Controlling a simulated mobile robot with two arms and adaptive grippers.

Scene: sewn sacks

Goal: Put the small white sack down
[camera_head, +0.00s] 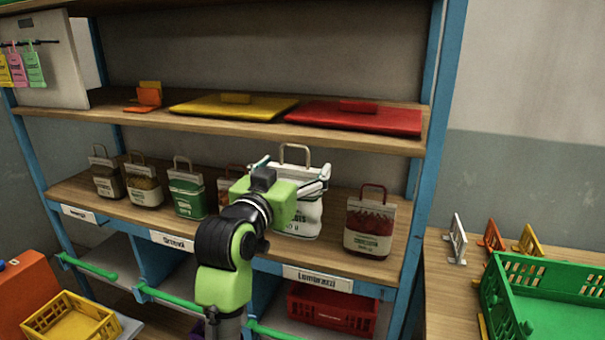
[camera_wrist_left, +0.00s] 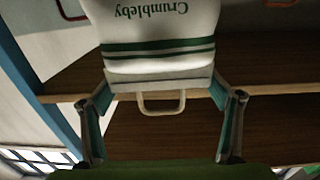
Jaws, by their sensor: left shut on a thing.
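The small white sack (camera_head: 307,217) has a tan loop handle and shows at the middle shelf, right of centre, partly hidden by my green and black left arm. My left gripper (camera_head: 294,176) is shut on it near its top, with a finger on each side. In the left wrist view the white sack (camera_wrist_left: 160,38) shows green stripes and the upside-down word "Crumbleby", between the two fingers of the gripper (camera_wrist_left: 162,85). I cannot tell whether its base touches the shelf board. My right gripper is not in view.
On the middle shelf (camera_head: 135,209), a red-and-white sack (camera_head: 370,226) stands to the right. A green sack (camera_head: 187,193) and other sacks stand to the left. Yellow (camera_head: 225,108) and red (camera_head: 365,121) flat items lie on the shelf above. A green crate (camera_head: 550,297) is at right.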

